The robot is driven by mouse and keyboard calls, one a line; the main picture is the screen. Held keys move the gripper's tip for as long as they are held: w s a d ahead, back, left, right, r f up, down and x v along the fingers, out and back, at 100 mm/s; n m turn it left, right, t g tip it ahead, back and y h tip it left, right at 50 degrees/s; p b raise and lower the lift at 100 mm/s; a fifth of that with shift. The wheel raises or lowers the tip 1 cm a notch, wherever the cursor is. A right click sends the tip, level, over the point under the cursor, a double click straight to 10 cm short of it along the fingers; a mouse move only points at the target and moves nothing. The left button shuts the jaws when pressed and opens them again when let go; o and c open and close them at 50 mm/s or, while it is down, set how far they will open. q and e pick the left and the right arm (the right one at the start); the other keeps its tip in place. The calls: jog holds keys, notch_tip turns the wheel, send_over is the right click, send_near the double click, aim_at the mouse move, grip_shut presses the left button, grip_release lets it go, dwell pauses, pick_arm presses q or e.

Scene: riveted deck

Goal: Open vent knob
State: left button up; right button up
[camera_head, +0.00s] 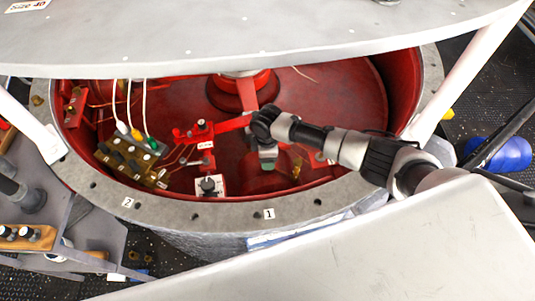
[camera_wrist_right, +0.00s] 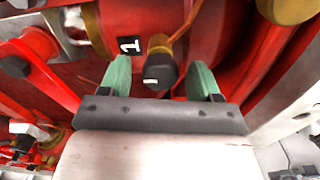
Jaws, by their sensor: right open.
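A small black knob (camera_wrist_right: 160,76) with a white mark sits on a brass stem in the right wrist view. It appears between the green fingers of my right gripper (camera_wrist_right: 162,64), which is open with a gap on both sides of the knob. How far the fingertips reach along it is hard to tell. A "1" label (camera_wrist_right: 130,45) is beside the stem on a red body. In the head view my right gripper (camera_head: 268,165) points down inside the red well, and the knob there is not clearly visible. My left gripper is not in view.
The grey riveted rim (camera_head: 235,217) surrounds the red well (camera_head: 330,100). A white panel with a black dial (camera_head: 209,185), a red valve fitting (camera_head: 200,127) and a connector block (camera_head: 130,158) lie left of the gripper. A grey plate (camera_head: 250,40) overhangs the well.

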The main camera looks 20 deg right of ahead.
jog(key=shift+r, duration=0.1)
notch_tip(320, 180, up, 11)
jog(key=b, duration=0.1)
jog(key=shift+f, duration=0.2)
dwell(0.5)
